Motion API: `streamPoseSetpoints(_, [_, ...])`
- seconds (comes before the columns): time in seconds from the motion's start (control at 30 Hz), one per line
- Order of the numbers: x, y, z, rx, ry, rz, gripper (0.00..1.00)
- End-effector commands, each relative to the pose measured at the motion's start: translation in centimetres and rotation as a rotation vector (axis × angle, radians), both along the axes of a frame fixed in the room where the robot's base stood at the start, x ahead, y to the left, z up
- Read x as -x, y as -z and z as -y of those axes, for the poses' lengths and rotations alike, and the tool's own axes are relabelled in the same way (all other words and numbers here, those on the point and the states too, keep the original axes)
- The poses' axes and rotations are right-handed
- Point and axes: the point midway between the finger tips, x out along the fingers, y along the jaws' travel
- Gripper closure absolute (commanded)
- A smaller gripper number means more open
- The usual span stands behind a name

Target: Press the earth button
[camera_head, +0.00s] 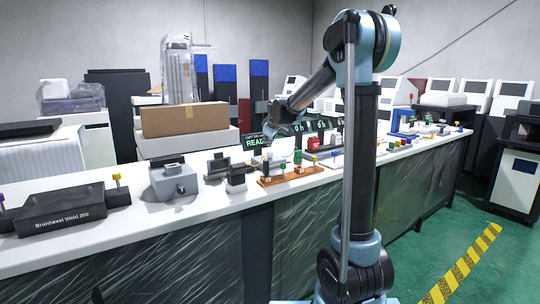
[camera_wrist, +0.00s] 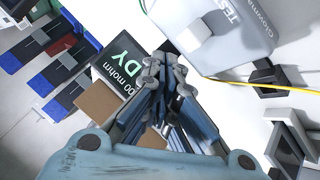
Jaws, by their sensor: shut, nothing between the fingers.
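My gripper (camera_head: 274,128) hangs above the far side of the long bench, near a small dark display with green READY text (camera_head: 256,141). In the wrist view my gripper (camera_wrist: 163,65) is shut and empty, its fingertips close together. The display (camera_wrist: 120,68) shows beside the fingers, partly hidden, with "mohm" on it. A grey tester (camera_wrist: 240,40) marked TEST lies to the right of the fingers, with a pale square block (camera_wrist: 195,34) on it, apart from the fingertips. I cannot make out any label naming the earth button.
A cardboard box (camera_head: 185,119) stands behind. A yellow cable (camera_wrist: 270,86) crosses the tester side.

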Motion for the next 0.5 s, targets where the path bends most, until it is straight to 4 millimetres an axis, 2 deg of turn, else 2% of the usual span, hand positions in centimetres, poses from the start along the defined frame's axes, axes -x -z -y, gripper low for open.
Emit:
streamPoseSetpoints(0.2, [0.01,1.06,0.01,0.000,0.000,0.000,1.00])
streamPoseSetpoints(0.5, [0.03,1.21,0.01,0.000,0.000,0.000,1.00])
